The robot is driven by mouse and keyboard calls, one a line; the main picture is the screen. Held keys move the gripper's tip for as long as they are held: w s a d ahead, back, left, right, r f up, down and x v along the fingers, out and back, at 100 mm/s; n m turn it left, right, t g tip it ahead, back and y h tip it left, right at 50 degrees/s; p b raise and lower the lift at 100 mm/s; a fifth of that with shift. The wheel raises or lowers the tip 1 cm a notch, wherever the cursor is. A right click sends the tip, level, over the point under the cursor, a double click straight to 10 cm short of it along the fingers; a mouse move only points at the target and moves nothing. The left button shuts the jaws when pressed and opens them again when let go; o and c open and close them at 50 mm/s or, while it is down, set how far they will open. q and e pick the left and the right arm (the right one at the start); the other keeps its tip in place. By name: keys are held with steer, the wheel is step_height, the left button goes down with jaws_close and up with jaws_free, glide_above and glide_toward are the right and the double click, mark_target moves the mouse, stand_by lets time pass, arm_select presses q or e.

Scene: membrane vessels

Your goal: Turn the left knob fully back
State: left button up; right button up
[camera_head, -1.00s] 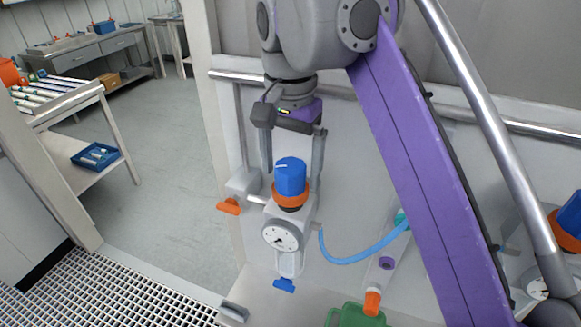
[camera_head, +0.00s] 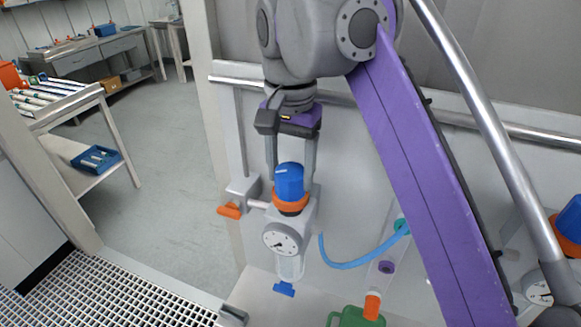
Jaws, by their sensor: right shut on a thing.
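The left knob (camera_head: 289,181) is a blue cap above an orange ring (camera_head: 289,203), on top of a grey regulator with a round white gauge (camera_head: 281,241). My right gripper (camera_head: 290,175) comes down from above, its two grey fingers on either side of the blue knob, and is shut on it. A pale mark shows on the knob's upper face. The finger pads are partly hidden by the knob. My left gripper is not in view.
A second blue knob (camera_head: 571,218) with an orange ring stands at the right edge. An orange lever (camera_head: 229,211) sticks out left of the regulator. A blue hose (camera_head: 355,264) curves right. A green container (camera_head: 356,318) is below. A metal rail runs behind my arm.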

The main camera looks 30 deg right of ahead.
steer(key=n+p, duration=0.2)
steer(key=n, duration=0.1)
steer(key=shift+r, duration=0.15)
steer(key=n+p, duration=0.1)
steer(key=n, duration=0.1)
steer(key=shift+n, duration=0.3)
steer(key=n+p, duration=0.1)
steer(key=n, duration=0.2)
steer(key=shift+p, duration=0.35)
arm_select(q)
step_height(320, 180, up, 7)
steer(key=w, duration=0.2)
steer(key=shift+p, duration=0.4)
arm_select(e)
steer(key=shift+n, duration=1.4)
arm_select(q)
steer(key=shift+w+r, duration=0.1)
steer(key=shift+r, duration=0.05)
arm_select(e)
steer(key=o, duration=1.4)
